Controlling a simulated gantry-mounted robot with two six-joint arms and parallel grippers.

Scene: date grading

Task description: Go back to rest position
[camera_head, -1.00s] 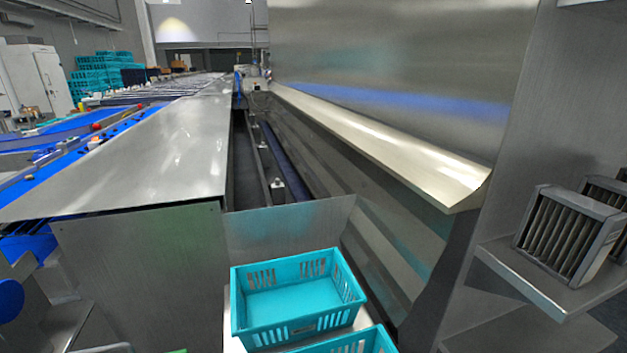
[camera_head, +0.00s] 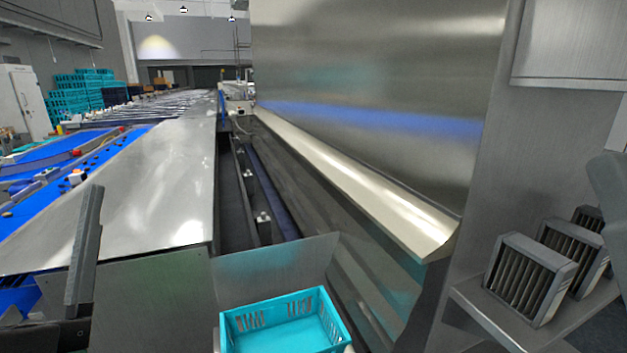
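Part of my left gripper (camera_head: 86,250) stands at the lower left: one upright grey finger on a dark mount. A second finger does not show clearly, so I cannot tell whether it is open or shut. Nothing is seen held against the visible finger. A smooth grey part cut off at the right edge seems to be my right arm; the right gripper does not show.
An empty turquoise crate (camera_head: 286,322) sits at the bottom middle below a steel chute. A sloping steel cover (camera_head: 150,190) runs beside blue belts (camera_head: 60,205). A steel wall (camera_head: 370,80) rises at right. Slatted grey boxes (camera_head: 530,278) stand on a shelf (camera_head: 500,325).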

